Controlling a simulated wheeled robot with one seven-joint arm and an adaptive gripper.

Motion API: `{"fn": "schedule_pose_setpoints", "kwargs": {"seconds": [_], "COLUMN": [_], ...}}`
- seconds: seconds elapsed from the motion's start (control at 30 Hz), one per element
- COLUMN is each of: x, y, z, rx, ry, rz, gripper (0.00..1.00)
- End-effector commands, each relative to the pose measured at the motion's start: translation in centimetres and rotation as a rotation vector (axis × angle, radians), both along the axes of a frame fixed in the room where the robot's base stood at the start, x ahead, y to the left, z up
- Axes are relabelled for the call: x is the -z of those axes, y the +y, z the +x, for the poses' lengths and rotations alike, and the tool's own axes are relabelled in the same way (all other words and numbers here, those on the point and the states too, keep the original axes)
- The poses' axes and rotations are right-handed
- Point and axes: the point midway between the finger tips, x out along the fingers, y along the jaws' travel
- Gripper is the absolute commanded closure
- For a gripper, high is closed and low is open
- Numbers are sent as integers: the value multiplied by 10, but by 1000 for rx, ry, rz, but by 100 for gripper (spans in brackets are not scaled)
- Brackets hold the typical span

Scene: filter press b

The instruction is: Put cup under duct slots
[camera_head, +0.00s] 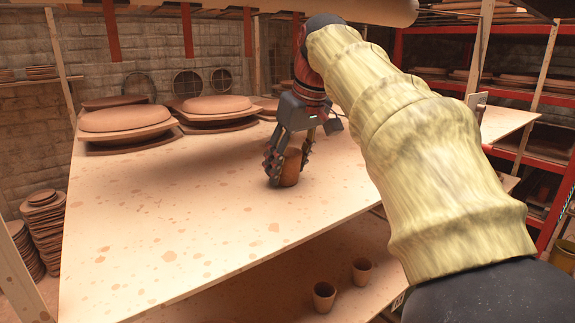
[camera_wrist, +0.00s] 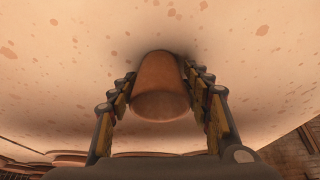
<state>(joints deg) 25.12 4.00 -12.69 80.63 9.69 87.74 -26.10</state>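A brown clay cup (camera_head: 291,169) is between the two fingers of my gripper (camera_head: 286,158), over the pale speckled tabletop (camera_head: 200,215). In the wrist view the cup (camera_wrist: 161,85) sits between both fingers of my gripper (camera_wrist: 158,80), which close in against its sides. I cannot tell whether its base touches the tabletop. A large tan duct (camera_head: 230,8) runs across the top of the head view. No slots can be made out on it.
Stacked clay plates on boards (camera_head: 125,121) lie at the table's back left. Two more cups, one left (camera_head: 324,297) and one right (camera_head: 362,271), stand on a lower surface. Red straps (camera_head: 188,30) hang at the back. Red shelving (camera_head: 530,150) stands right. The table's front left is clear.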

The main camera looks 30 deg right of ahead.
Motion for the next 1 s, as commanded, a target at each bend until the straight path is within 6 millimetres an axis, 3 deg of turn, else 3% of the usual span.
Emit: {"fn": "schedule_pose_setpoints", "kwargs": {"seconds": [0.23, 0.63, 0.77, 1.0], "x": [0, -7, -23, -71], "y": [0, 0, -1, -1], "z": [0, -1, -8, -27], "rx": [0, 0, 1, 1], "ry": [0, -2, -4, -4], "rz": [0, -1, -2, -3], "gripper": [35, 35, 35, 35]}}
